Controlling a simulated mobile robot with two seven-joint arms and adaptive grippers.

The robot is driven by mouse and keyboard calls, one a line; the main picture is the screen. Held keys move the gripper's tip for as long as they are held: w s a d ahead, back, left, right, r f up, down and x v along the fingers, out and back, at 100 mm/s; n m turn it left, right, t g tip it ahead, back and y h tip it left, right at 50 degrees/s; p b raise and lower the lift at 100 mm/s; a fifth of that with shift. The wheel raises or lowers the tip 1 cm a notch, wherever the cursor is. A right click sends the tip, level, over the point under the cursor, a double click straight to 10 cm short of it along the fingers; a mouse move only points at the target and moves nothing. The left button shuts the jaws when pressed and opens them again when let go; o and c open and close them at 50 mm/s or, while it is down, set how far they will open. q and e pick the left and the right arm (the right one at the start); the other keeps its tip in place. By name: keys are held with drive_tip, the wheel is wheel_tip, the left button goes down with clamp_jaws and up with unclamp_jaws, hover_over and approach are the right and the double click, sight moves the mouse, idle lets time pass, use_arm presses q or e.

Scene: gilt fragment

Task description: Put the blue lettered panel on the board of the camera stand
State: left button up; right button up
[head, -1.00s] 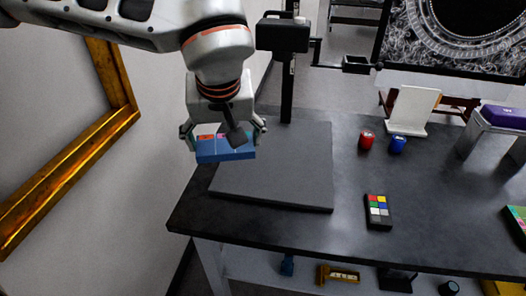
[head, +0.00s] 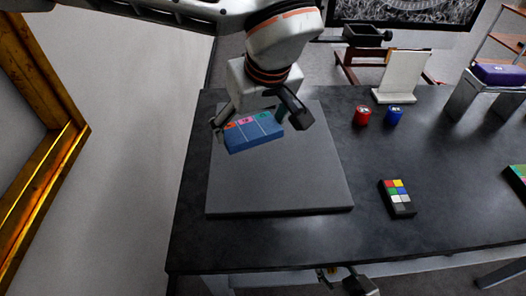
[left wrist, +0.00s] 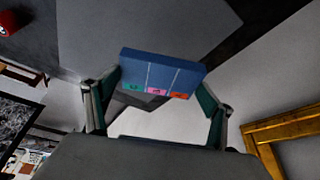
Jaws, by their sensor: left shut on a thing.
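The blue lettered panel (head: 254,135) is a flat block with orange, pink and green patches along one edge. My left gripper (head: 262,120) is shut on it and holds it over the grey board (head: 280,185) of the camera stand. The panel looks tilted and apart from the board. In the left wrist view the panel (left wrist: 160,75) sits between both fingers, with the board (left wrist: 150,25) beyond it. The stand's black arm (head: 352,38) shows at the back; its column is hidden behind my left arm.
A red pot (head: 362,115) and a blue pot (head: 394,115) stand right of the board, near a white easel panel (head: 400,75). A colour checker (head: 397,198) lies on the dark table (head: 450,150). A purple box (head: 500,74) stands on a grey riser. A gilt frame (head: 65,160) is at left.

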use_arm(q)
hover_over(252, 164)
drive_tip(key=s, duration=0.2)
drive_tip(key=f, duration=0.5)
drive_tip(key=shift+w+d+f+b, duration=0.15)
drive_tip(key=shift+w+d+b, duration=0.1)
drive_tip(key=shift+b, duration=0.05)
drive_tip(key=shift+f, duration=0.6)
wheel_tip(252, 164, down, 3)
drive_tip(key=shift+f, duration=0.35)
drive_tip(key=o, duration=1.2)
drive_tip(key=shift+c, duration=0.2)
use_arm(e)
drive_tip(key=shift+d+f, duration=0.1)
drive_tip(key=shift+f, duration=0.45)
drive_tip(key=shift+s+f, duration=0.1)
drive_tip(key=shift+s, duration=0.15)
